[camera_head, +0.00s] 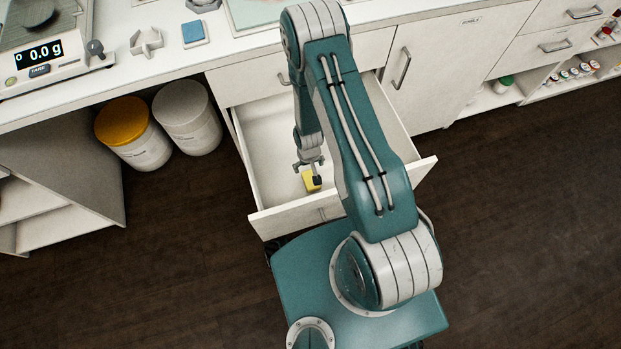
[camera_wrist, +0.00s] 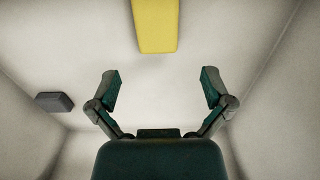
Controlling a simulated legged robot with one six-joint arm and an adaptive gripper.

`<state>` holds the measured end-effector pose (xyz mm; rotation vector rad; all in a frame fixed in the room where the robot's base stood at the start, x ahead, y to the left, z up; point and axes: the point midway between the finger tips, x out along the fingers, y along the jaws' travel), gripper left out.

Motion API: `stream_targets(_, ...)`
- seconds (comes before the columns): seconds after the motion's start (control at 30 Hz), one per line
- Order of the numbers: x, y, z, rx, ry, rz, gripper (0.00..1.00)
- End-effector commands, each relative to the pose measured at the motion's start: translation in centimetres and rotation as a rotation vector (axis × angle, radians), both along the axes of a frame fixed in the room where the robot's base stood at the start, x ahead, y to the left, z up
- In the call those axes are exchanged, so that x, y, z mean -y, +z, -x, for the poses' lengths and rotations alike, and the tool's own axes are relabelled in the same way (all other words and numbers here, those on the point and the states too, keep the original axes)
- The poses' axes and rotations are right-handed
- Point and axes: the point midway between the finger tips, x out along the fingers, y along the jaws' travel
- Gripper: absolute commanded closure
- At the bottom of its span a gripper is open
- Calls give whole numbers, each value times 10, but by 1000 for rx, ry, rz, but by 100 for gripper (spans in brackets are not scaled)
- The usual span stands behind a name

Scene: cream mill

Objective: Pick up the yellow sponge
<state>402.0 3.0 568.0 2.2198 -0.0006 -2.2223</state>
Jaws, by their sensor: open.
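The yellow sponge (camera_head: 311,180) lies inside the open drawer (camera_head: 265,160), toward its front. In the wrist view the sponge (camera_wrist: 155,25) is a yellow block at the top centre, cut off by the picture's edge. My gripper (camera_head: 310,170) is inside the drawer's outline, over the sponge in the head view and partly covering it. In the wrist view my gripper (camera_wrist: 160,88) has its two fingers spread wide with nothing between them. The sponge lies beyond the fingertips there, apart from them.
A dark grey block (camera_wrist: 54,102) lies in the drawer at the left of the wrist view. The drawer walls (camera_wrist: 280,85) rise on both sides. Two lidded tubs (camera_head: 135,135) stand under the counter.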

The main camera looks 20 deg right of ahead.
Motion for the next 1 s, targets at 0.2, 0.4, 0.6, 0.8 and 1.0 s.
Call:
stream_targets(0.2, 0, -25, 0, -1, 0, 0, 0)
stream_targets(0.4, 2, -41, 0, -1, -1, 0, 0)
stream_targets(0.6, 3, -70, -1, -2, -1, -1, 0)
stream_targets(0.8, 3, -79, -2, -1, 0, -1, 0)
stream_targets(1.0, 3, -78, -2, 0, 0, -1, 18)
